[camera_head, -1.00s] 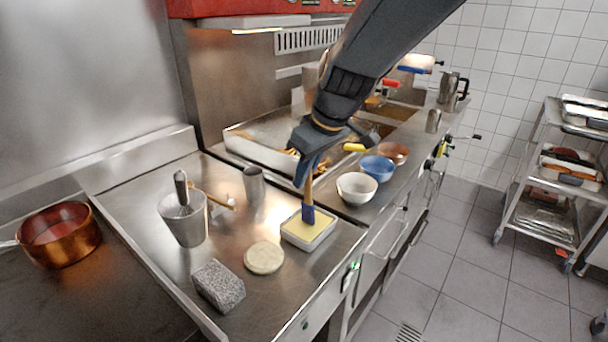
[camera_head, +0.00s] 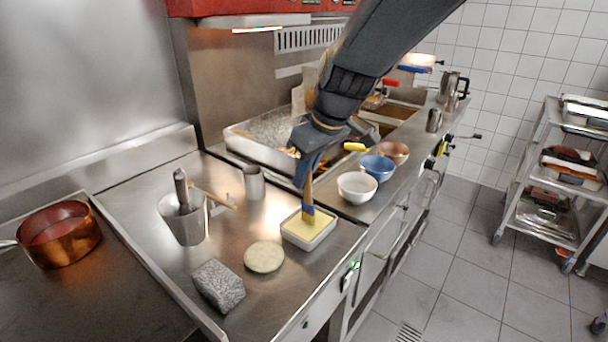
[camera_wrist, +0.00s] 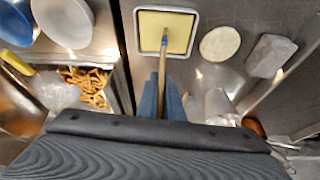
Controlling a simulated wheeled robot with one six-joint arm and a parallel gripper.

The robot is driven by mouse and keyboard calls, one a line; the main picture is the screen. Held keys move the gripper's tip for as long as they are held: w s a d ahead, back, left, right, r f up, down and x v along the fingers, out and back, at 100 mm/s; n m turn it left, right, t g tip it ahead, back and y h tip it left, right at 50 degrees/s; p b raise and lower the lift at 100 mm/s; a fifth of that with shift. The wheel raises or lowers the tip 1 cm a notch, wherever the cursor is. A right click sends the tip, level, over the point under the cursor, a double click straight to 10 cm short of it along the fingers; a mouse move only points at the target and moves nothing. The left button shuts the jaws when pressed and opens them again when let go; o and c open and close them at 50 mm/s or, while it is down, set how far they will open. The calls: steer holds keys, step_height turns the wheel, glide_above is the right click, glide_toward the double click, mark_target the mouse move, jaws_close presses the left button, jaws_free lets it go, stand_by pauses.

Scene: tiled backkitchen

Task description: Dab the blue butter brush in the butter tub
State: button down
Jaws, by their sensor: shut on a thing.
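The butter tub (camera_head: 308,238) is a white square tub of yellow butter near the counter's front edge. It also shows at the top of the wrist view (camera_wrist: 144,50). The blue butter brush (camera_head: 309,212) stands about upright with its blue end down at the butter. In the wrist view its wooden handle (camera_wrist: 161,68) runs from my gripper to the tub. My gripper (camera_head: 305,172) is shut on the handle above the tub. The bristle tip is too small to tell how deep it sits in the butter.
A pale round disc (camera_head: 264,257) and a grey block (camera_head: 218,286) lie left of the tub. A metal container (camera_head: 186,222) and a steel cup (camera_head: 253,183) stand behind. A white bowl (camera_head: 357,187) and a blue bowl (camera_head: 377,168) stand to the right.

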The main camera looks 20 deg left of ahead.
stand_by(0.4)
step_height(320, 180, up, 7)
steer(key=p, duration=0.4)
stand_by(0.4)
stand_by(0.6)
